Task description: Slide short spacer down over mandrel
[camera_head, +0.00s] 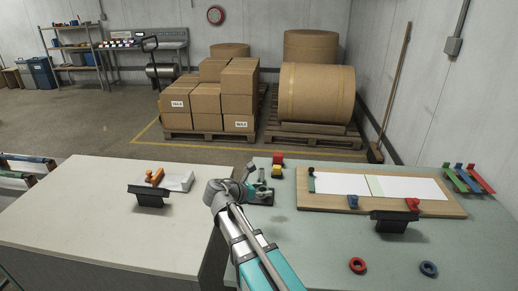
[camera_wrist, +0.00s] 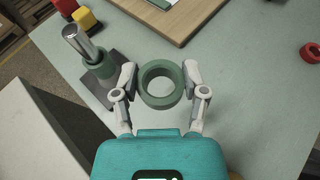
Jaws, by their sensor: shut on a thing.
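My gripper (camera_wrist: 163,88) is shut on a green ring, the short spacer (camera_wrist: 161,69). In the wrist view its hole is open and shows the bare table below. The mandrel (camera_wrist: 78,42) is an upright shiny metal post to the left of the held ring, apart from it. A green collar (camera_wrist: 101,67) sits around the mandrel's lower part, above a dark base plate (camera_wrist: 118,87). In the head view the mandrel (camera_head: 262,176) stands close to my gripper (camera_head: 250,182), which partly hides the area. The held ring is hard to make out there.
Red (camera_head: 278,155) and yellow (camera_head: 276,171) blocks stand behind the mandrel. A wooden board (camera_head: 455,209) with white sheets lies to the right. A red ring (camera_head: 357,265) and a blue ring (camera_head: 429,269) lie on the green table's front. A pale table (camera_head: 70,215) stands left.

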